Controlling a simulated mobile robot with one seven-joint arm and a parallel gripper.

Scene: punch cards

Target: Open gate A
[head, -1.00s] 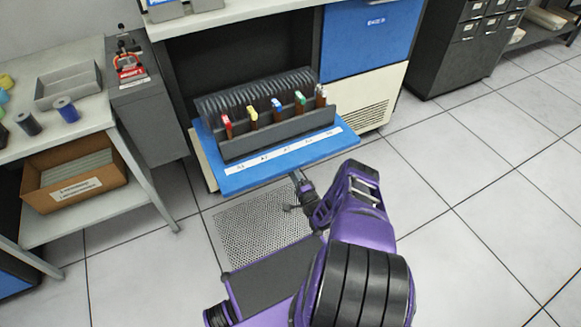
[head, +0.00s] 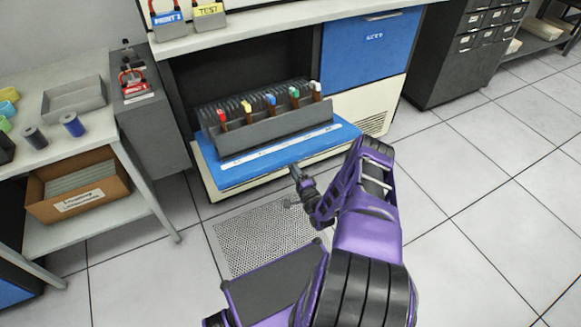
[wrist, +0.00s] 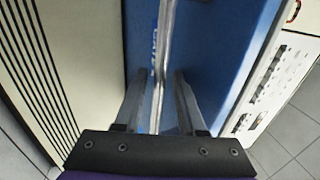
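Gate A (head: 235,174) is the blue fold-down panel in the head view. It lies lowered, sticking out from the dark bay, with a white label strip across its top. My gripper (head: 294,171) is at its front edge, small and partly unclear there. In the wrist view, a metal handle bar (wrist: 165,60) crosses a blue panel (wrist: 205,65) with white lettering too blurred to read fully. My gripper's two fingers (wrist: 161,82) lie either side of the bar, with visible gaps. The gripper looks open around the bar, not clamped on it.
A dark card rack (head: 280,132) with several coloured tags stands above the lowered panel. A closed blue panel (head: 365,55) with a handle is to the right. A side table (head: 85,140) and a dark cabinet (head: 450,60) flank the unit. The tiled floor at right is clear.

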